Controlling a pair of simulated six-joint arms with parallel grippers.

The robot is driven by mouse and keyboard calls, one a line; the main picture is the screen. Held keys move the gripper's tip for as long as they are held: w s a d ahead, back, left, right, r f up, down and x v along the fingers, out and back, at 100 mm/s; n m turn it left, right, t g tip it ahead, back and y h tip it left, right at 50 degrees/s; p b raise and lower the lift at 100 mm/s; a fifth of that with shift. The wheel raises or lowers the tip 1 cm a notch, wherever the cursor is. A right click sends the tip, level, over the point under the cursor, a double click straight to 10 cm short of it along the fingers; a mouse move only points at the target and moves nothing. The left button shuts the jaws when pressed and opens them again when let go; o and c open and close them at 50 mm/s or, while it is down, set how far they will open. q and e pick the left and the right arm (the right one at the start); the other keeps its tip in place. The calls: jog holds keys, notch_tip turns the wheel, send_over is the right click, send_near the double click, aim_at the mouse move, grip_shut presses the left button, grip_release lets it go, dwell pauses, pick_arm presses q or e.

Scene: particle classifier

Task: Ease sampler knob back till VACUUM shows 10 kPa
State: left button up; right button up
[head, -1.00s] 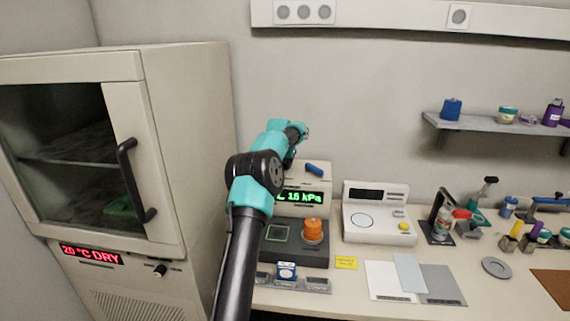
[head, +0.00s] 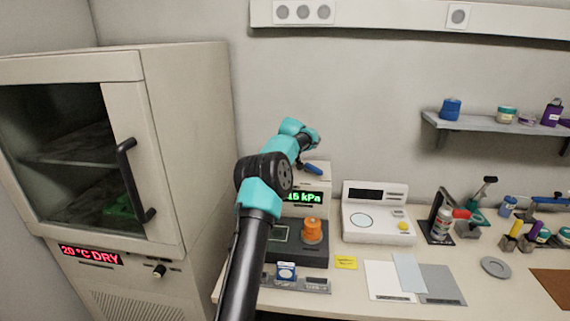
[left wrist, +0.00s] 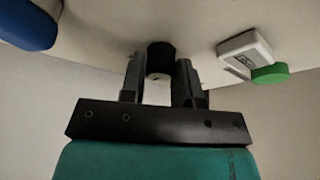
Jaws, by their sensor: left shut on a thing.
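The sampler (head: 317,170) stands on the bench against the wall, partly hidden behind my left arm. Its green display (head: 305,197) seems to read 16 kPa; the last digit is small, and my arm covers the label before it. In the left wrist view, my left gripper (left wrist: 160,75) is shut on the black knob (left wrist: 159,54), one finger on each side. In the head view the knob and fingertips are hidden behind my wrist. A blue lever (head: 313,168) lies on top of the sampler. My right gripper is not in view.
An orange knob (head: 313,231) stands on the dark base in front of the sampler. A white instrument (head: 378,222) is just right of it. The drying cabinet (head: 185,150) stands close to the left of my arm. The wall above the sampler is clear.

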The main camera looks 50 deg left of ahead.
pick_arm(q)
jog(key=shift+n, duration=0.6)
jog(key=shift+g, duration=0.3)
jog(key=o, duration=0.9)
jog(key=v, duration=1.7)
jog(key=shift+d+r, duration=0.15)
jog(key=shift+r, duration=0.05)
jog(key=shift+f, duration=0.1)
